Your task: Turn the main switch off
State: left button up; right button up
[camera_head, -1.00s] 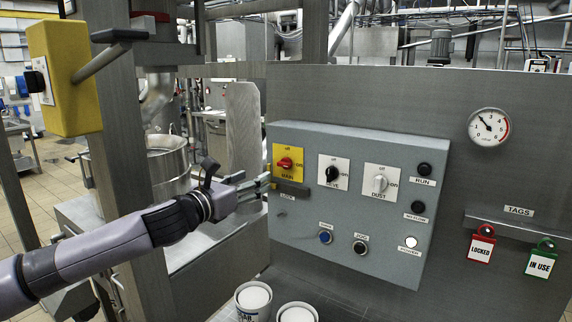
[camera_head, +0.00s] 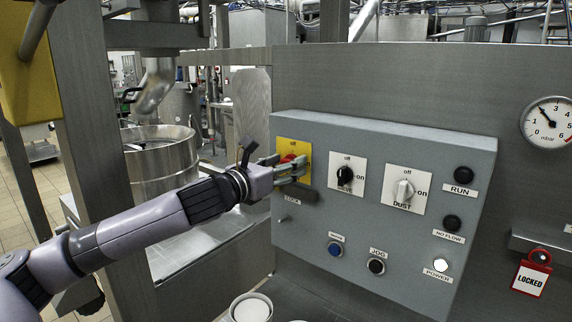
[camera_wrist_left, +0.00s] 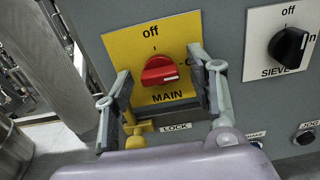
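The main switch (camera_head: 288,158) is a red knob on a yellow plate at the upper left of the grey control box. In the left wrist view the red knob (camera_wrist_left: 158,70) has "off" printed above it and "MAIN" below; its white mark points right, toward the partly hidden "on". My left gripper (camera_head: 291,166) is at the plate, partly covering the knob in the head view. In the wrist view its two fingers (camera_wrist_left: 162,76) are open, one on each side of the knob, with visible gaps. My right gripper is not in view.
The sieve knob (camera_head: 345,175) and dust knob (camera_head: 403,191) are to the right on the grey control box (camera_head: 310,226). A yellow fitting (camera_wrist_left: 137,130) is below the main plate. The power lamp (camera_head: 441,265) glows white. A red "LOCKED" tag (camera_head: 531,279) hangs at right.

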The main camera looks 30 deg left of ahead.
pick_arm(q)
jog(key=shift+c, duration=1.2)
jog(key=shift+w+f, duration=0.1)
jog(key=shift+c, duration=1.3)
jog(key=c, duration=0.6)
jog(key=shift+c, duration=0.2)
jog(key=shift+n, duration=0.3)
jog(key=shift+n+p, duration=1.3)
jog(key=shift+n, duration=7.3)
